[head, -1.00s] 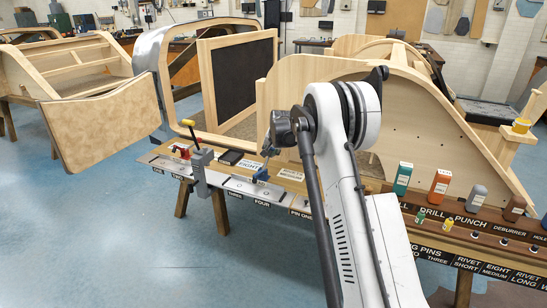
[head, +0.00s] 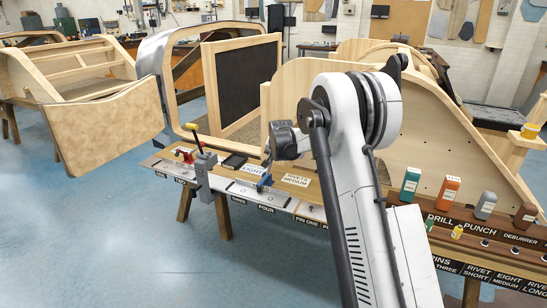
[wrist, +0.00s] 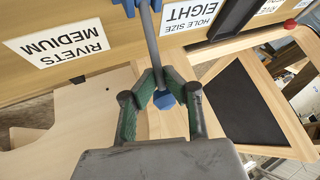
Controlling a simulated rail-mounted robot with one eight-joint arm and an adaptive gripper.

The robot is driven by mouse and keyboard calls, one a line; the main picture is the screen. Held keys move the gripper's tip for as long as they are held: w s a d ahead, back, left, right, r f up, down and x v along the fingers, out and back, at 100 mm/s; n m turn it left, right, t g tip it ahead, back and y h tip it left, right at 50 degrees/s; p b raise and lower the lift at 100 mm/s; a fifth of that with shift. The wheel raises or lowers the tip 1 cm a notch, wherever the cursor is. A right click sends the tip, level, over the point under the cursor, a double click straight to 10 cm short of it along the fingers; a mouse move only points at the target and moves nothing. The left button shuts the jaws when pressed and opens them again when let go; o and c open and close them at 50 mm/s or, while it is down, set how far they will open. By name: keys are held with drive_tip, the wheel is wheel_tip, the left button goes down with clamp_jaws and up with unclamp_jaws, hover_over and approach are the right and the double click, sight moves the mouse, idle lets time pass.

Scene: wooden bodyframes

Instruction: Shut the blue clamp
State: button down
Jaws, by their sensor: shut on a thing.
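The blue clamp (head: 265,182) is mounted near the front edge of the wooden bench, by the FOUR label. In the wrist view its blue body (wrist: 128,6) shows at the top edge, with a grey lever (wrist: 150,40) running from it to a blue tip (wrist: 165,100). My gripper (wrist: 163,82) has its green-padded fingers shut on the lever near that tip. In the head view my gripper (head: 268,155) is above the clamp, with the fingers small and partly hidden. The lever stands raised, away from the bench top.
A grey clamp with a yellow-tipped upright lever (head: 196,145) and a red clamp (head: 184,155) stand left along the bench. A dark tray (head: 235,161) and label cards lie behind. A wooden frame panel (head: 425,150) rises close behind my arm. Coloured bottles stand at right.

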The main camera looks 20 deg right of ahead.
drive_tip(key=shift+w+d+r, duration=0.1)
drive_tip(key=shift+d+r, duration=0.2)
drive_tip(key=shift+r, duration=0.1)
drive_tip(key=c, duration=1.6)
unclamp_jaws()
drive_tip(key=shift+d+r, duration=0.1)
drive_tip(key=shift+d, duration=0.05)
drive_tip(key=shift+a, duration=0.25)
drive_tip(key=v, duration=1.2)
drive_tip(key=shift+s, duration=0.25)
